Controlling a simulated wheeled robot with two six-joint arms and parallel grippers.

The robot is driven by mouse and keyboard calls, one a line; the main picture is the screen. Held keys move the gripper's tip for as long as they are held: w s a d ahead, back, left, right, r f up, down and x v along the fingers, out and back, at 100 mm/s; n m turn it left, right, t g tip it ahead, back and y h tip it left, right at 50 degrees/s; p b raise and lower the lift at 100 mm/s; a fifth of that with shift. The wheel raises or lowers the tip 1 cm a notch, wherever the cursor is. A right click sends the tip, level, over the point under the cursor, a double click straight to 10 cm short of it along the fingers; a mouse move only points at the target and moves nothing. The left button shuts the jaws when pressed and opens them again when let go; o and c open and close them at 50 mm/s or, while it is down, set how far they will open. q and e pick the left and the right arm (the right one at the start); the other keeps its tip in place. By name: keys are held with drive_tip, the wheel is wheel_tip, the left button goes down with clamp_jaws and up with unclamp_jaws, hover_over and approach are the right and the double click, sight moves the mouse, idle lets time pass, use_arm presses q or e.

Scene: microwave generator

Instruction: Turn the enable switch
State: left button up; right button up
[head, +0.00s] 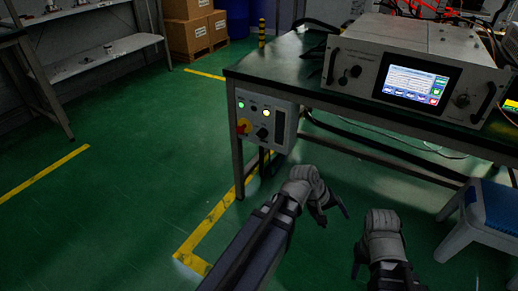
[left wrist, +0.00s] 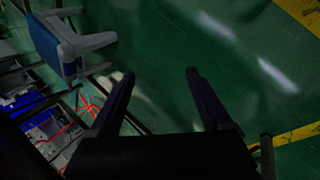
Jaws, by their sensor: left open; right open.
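A light control box (head: 266,121) hangs at the left front end of the table. It carries a red and yellow knob (head: 243,127), a black rotary switch (head: 263,133) and lit round lamps. Its labels are too small to read, so I cannot tell which control is the enable switch. My left gripper (head: 334,214) is below and right of the box, apart from it. In the left wrist view my left gripper (left wrist: 158,74) is open and empty over green floor. My right gripper (head: 383,272) is lower and further right, open, touching no control.
The dark table (head: 285,62) bears a generator (head: 412,72) with a lit screen and a knob. A blue-topped stool (head: 496,207) stands at the right; it also shows in the left wrist view (left wrist: 50,42). Cardboard boxes (head: 195,35) stand behind. Floor left of the table is clear.

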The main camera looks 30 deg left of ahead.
use_arm(q)
drive_tip(key=w+a+n+t+h+b, duration=0.2)
drive_tip(key=w+a+n+t+b, duration=0.25)
drive_tip(key=w+a+n, duration=0.35)
drive_tip(key=n+t+y+b, duration=0.75)
drive_tip(key=n+t, duration=0.25)
drive_tip(key=n, duration=1.1)
approach(259, 137)
drive_tip(key=w, duration=0.2)
drive_tip(key=shift+w+a+r, duration=0.1)
drive_tip(key=shift+w, duration=3.75)
use_arm(e)
wheel_tip(259, 137, down, 15)
drive_tip(key=shift+r, duration=0.15)
use_arm(q)
drive_tip(key=shift+c, duration=0.4)
use_arm(e)
drive_tip(key=shift+a, duration=0.1)
use_arm(q)
clamp_jaws()
